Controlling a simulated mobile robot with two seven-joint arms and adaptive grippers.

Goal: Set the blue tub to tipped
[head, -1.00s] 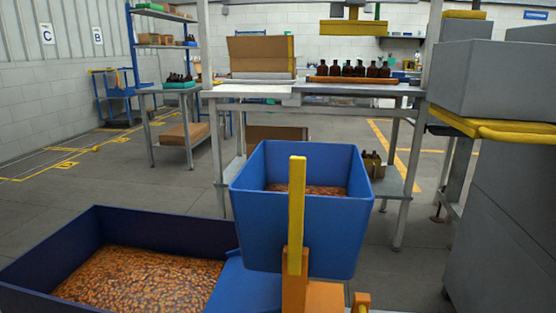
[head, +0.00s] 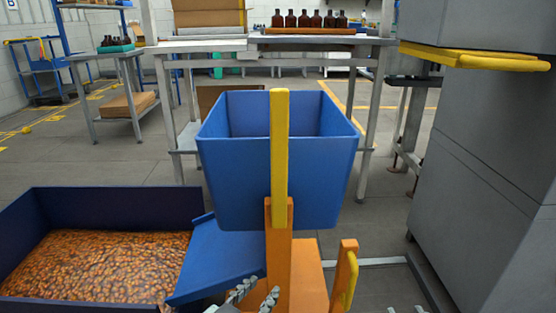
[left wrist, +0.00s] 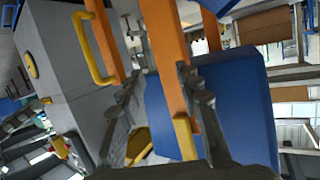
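The blue tub (head: 235,178) stands in the middle of the head view, its opening facing up. I see only its blue inner walls; any contents are hidden behind the near wall. A yellow bar (head: 279,145) rises in front of it from an orange post (head: 278,250). The tub also shows in the left wrist view (left wrist: 240,105). My left gripper (head: 255,293) is low in front, near the base of the post. The left wrist view shows its two fingers (left wrist: 158,85) apart, with orange and yellow parts beyond them. Small grey tips at the bottom edge may be my right gripper (head: 405,310).
A dark blue bin (head: 120,206) of orange-brown pieces is at left, with a blue chute (head: 215,262) beside it. A smaller orange post with a yellow handle (head: 349,275) is at right. A grey cabinet (head: 490,180) blocks the right. Amber bottles (head: 310,19) stand on a table behind.

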